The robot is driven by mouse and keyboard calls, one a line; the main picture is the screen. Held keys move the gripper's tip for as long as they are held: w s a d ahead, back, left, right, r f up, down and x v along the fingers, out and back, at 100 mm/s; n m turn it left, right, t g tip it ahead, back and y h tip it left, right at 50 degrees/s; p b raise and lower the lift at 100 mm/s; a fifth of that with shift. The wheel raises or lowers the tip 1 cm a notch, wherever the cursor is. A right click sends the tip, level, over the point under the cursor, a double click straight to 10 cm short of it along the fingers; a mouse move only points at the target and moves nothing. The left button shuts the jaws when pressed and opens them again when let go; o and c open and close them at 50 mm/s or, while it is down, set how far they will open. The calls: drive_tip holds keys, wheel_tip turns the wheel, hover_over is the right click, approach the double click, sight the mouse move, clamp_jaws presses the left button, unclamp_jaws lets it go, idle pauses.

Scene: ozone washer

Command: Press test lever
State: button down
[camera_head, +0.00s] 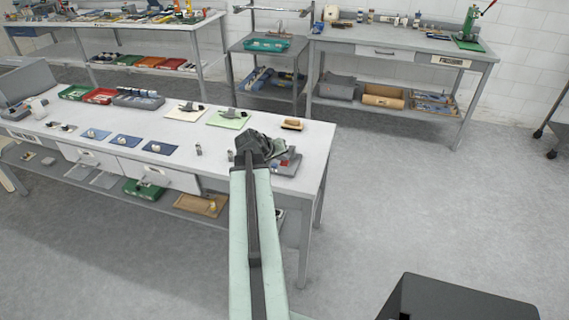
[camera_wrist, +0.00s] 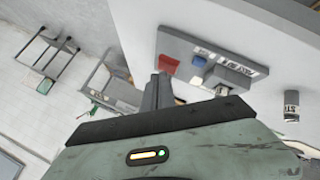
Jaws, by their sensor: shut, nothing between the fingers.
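A grey test fixture (camera_head: 289,167) sits near the right end of the white table. It also shows in the wrist view (camera_wrist: 181,44), with a red square pad (camera_wrist: 168,66), a small blue part (camera_wrist: 199,62) and a labelled grey block (camera_wrist: 238,74) on it. I cannot tell which part is the test lever. My gripper (camera_head: 279,147) is over the fixture in the head view and hides part of it. In the wrist view its dark fingers (camera_wrist: 157,88) are together, empty, and overlap the fixture's near edge by the red pad. Contact cannot be told.
A small labelled cylinder (camera_wrist: 291,104) stands beside the fixture. A brown-topped block (camera_head: 292,124) and a green mat (camera_head: 229,119) with parts lie behind my gripper. Blue mats (camera_head: 159,147) lie farther left. Open floor is right of the table (camera_head: 318,140).

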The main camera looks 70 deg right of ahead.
drive_tip(key=shift+f+b, duration=1.45)
drive_tip(key=shift+b, duration=0.05)
idle(1.2)
drive_tip(key=shift+r, duration=0.1)
idle(0.5)
drive_tip(key=shift+r+p, duration=1.8)
drive_tip(key=shift+p, duration=0.1)
drive_tip(key=shift+r, duration=0.1)
wheel_tip(320, 180, up, 5)
drive_tip(key=p, duration=0.5)
